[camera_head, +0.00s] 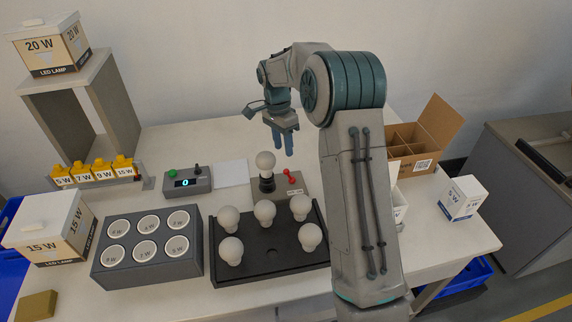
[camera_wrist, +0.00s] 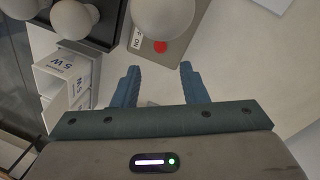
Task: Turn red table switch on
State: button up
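The red table switch (camera_head: 291,177) stands on a beige-grey base (camera_head: 302,183), to the right of a black socket (camera_head: 267,183) holding a white bulb (camera_head: 265,161). In the wrist view the switch shows as a red knob (camera_wrist: 159,46) beside an "ON" label (camera_wrist: 137,39); the bulb (camera_wrist: 163,14) partly covers the base there. I cannot tell which way the lever stands. My gripper (camera_head: 283,150) hangs above and behind the base, fingers down. In the wrist view its two fingers (camera_wrist: 158,72) are apart, with nothing between them. It does not touch the switch.
A black tray (camera_head: 262,275) with several white bulbs lies in front of the base. A control box (camera_head: 184,181) with a green button and a paper sheet (camera_head: 231,173) lie to the left. An open divided carton (camera_head: 425,150) and a 5 W box (camera_head: 461,198) stand to the right.

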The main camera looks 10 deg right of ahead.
aim_at(287, 170)
jog(key=f, duration=0.5)
jog(key=s+f, duration=0.1)
jog(key=f, duration=0.1)
jog(key=shift+s+d+f+p, duration=0.1)
jog(key=shift+d+f+p, duration=0.2)
jog(key=shift+f+p, duration=0.1)
grip_shut()
